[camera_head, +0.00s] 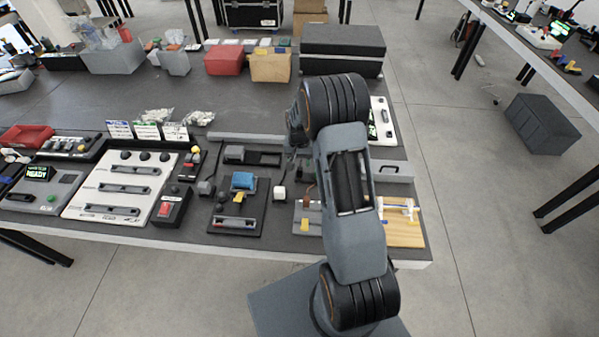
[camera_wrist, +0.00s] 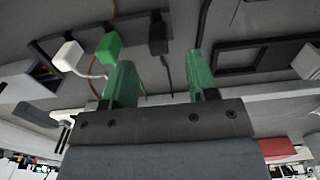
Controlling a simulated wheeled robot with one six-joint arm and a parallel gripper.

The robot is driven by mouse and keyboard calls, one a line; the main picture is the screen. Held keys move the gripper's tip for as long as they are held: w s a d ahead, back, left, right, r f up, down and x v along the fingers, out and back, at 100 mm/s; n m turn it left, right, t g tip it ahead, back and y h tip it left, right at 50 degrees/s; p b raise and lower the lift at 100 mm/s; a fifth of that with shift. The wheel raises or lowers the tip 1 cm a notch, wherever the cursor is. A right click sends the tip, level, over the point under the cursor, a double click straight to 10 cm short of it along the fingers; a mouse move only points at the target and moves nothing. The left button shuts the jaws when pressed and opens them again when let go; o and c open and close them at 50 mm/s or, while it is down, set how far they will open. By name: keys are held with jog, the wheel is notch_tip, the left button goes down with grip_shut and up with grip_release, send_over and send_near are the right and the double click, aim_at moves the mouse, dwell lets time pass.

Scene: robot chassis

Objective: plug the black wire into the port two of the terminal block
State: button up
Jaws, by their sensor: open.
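My gripper (camera_wrist: 160,60) is open in the wrist view, with its two green fingers apart and nothing held between them. A black connector (camera_wrist: 157,36) with a thin dark wire lies on the table surface beyond the gap between the fingers. I take it for the black wire's end, apart from the fingers. In the head view my arm hides the gripper. I cannot tell the terminal block or its port two for certain in either view. A dark board with a blue block (camera_head: 243,181) lies left of my arm in the head view.
A green plug (camera_wrist: 108,46) and a white plug (camera_wrist: 67,55) lie left of the black connector, close to the left finger. A dark rectangular frame (camera_wrist: 250,55) is at right.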

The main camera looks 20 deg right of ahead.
aim_at(300, 168)
jog(key=shift+d+f+p, duration=0.1)
jog(key=shift+f+p, duration=0.8)
jog(key=shift+f, duration=1.8)
jog(key=shift+c, duration=0.3)
grip_shut()
jog(key=shift+r, duration=0.1)
jog(key=shift+r+b, duration=0.4)
jog(key=shift+r, duration=0.15)
jog(key=s+d+r+b, duration=0.4)
jog(key=s+d+r, duration=0.5)
jog(key=d+r, duration=0.1)
jog(key=shift+d+r, duration=0.4)
jog(key=shift+r, duration=0.5)
